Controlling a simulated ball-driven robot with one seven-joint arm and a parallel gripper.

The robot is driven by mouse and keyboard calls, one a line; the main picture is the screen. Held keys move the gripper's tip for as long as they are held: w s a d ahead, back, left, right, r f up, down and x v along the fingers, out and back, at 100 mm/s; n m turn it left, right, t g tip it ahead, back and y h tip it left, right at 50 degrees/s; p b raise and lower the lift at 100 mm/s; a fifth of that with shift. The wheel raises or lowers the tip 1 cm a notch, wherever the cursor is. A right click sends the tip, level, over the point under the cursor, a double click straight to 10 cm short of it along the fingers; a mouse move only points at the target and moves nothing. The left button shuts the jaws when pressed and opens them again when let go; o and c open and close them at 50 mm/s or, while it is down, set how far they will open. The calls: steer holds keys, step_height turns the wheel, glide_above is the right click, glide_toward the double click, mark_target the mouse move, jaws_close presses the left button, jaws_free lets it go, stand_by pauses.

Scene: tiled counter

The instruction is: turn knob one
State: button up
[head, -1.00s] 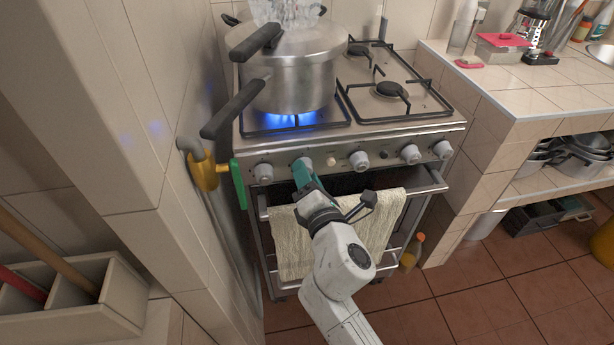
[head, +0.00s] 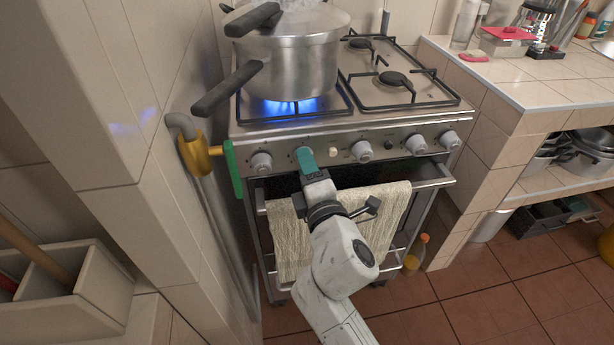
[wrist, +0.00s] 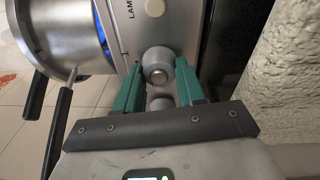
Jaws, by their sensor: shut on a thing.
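A row of round grey knobs runs along the stove's front panel. My gripper (head: 306,158) is at the second knob from the left. In the wrist view, its teal fingers (wrist: 160,82) stand on either side of this knob (wrist: 157,66) and are shut on it. In the head view the fingers cover most of that knob. The leftmost knob (head: 261,162) is free; it also shows in the wrist view (wrist: 161,102), between the fingers but nearer the palm. Which knob is called one is not marked legibly.
A steel pot (head: 290,60) with long black handles stands over a lit blue burner flame (head: 290,106). A towel (head: 385,215) hangs over the oven handle below my gripper. A yellow gas valve with green handle (head: 234,170) is left of the stove. A tiled counter (head: 520,85) is right.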

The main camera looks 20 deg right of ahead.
steer(key=m+b, duration=0.5)
steer(key=m+h+b, duration=0.1)
steer(key=m+b, duration=0.1)
steer(key=m, duration=0.1)
steer(key=shift+a+f, duration=0.1)
steer(key=shift+f, duration=0.25)
steer(key=m+b, duration=0.2)
steer(key=m, duration=0.1)
steer(key=m+b, duration=0.2)
steer(key=shift+r+m+h+b, duration=0.2)
steer(key=shift+m+h+b, duration=0.1)
steer(key=shift+m+h, duration=0.1)
steer(key=o, duration=1.1)
steer(key=shift+r, duration=0.1)
steer(key=shift+c, duration=0.2)
steer(key=s+a+f, duration=0.1)
steer(key=s+a, duration=0.1)
steer(key=s, duration=0.8)
steer(key=shift+s, duration=0.3)
steer(key=shift+f, duration=0.1)
